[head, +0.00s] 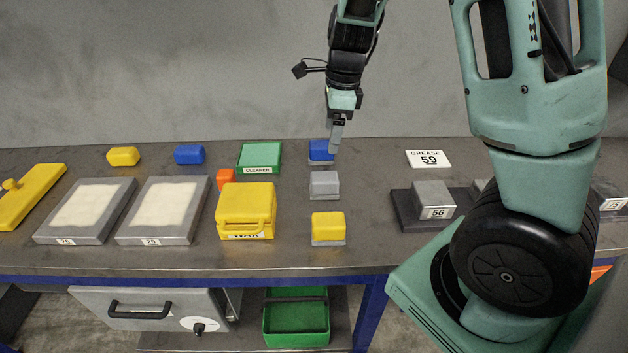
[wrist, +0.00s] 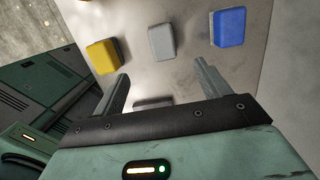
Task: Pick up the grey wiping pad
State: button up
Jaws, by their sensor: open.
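The grey wiping pad (head: 324,184) sits on the table between a blue pad (head: 321,150) behind it and a yellow pad (head: 328,227) in front. In the wrist view the grey pad (wrist: 162,43) lies beyond the fingertips, between the yellow pad (wrist: 103,56) on the left and the blue pad (wrist: 229,27) on the right. My gripper (head: 336,148) is over the back of the table, near the blue pad, pointing down. In the wrist view its two fingers (wrist: 163,82) stand apart with nothing held between them.
A yellow case (head: 246,211) and an orange block (head: 226,179) stand left of the pads. A green cleaner tray (head: 260,157) is at the back. A grey block marked 56 (head: 433,199) stands on a dark base to the right. Bare table surrounds the pads.

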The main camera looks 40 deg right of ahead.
aim_at(325, 176)
jog(key=f, duration=0.7)
jog(key=a+f+b, duration=0.1)
jog(key=f, duration=0.2)
jog(key=shift+w+f, duration=0.2)
jog(key=shift+w, duration=0.05)
jog(key=shift+w+f, duration=0.2)
jog(key=shift+f, duration=1.15)
jog(key=shift+w+f, duration=0.15)
jog(key=shift+f, duration=1.2)
jog(key=c, duration=1.1)
jog(key=shift+o, duration=0.2)
notch_tip(325, 176, up, 10)
jog(key=shift+r+p, duration=0.1)
jog(key=shift+p, duration=0.4)
